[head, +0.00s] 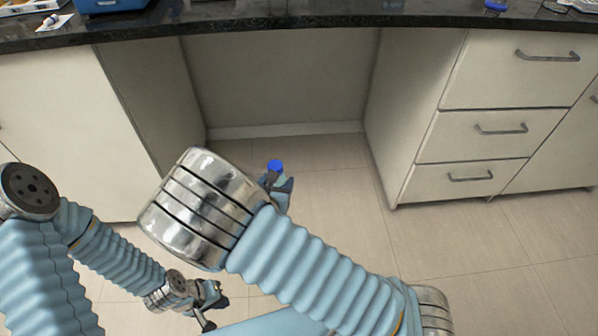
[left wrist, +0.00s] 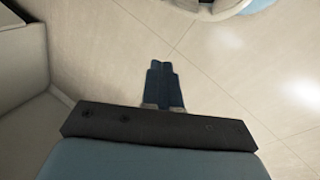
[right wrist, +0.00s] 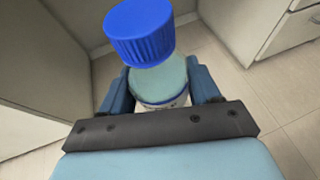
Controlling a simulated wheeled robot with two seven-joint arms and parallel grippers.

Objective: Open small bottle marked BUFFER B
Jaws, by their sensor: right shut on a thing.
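A small bottle with pale, clear walls (right wrist: 160,84) and a ribbed blue cap (right wrist: 140,34) is held between the fingers of my right gripper (right wrist: 160,92) in the right wrist view. A strip of label shows low on it, but no text is readable. The cap is at the bottle's top; whether it is tight or loose, I cannot tell. In the head view the blue cap (head: 275,166) shows above my right gripper (head: 278,185), partly hidden by my arm. My left gripper (head: 212,298) is lower left of it, with fingers together and empty in the left wrist view (left wrist: 162,84).
A dark bench top (head: 300,24) runs across the back, with a blue object (head: 108,5) and small items on it. Drawers (head: 475,130) stand at the right and a cabinet (head: 60,130) at the left. Between them is an open recess above tiled floor.

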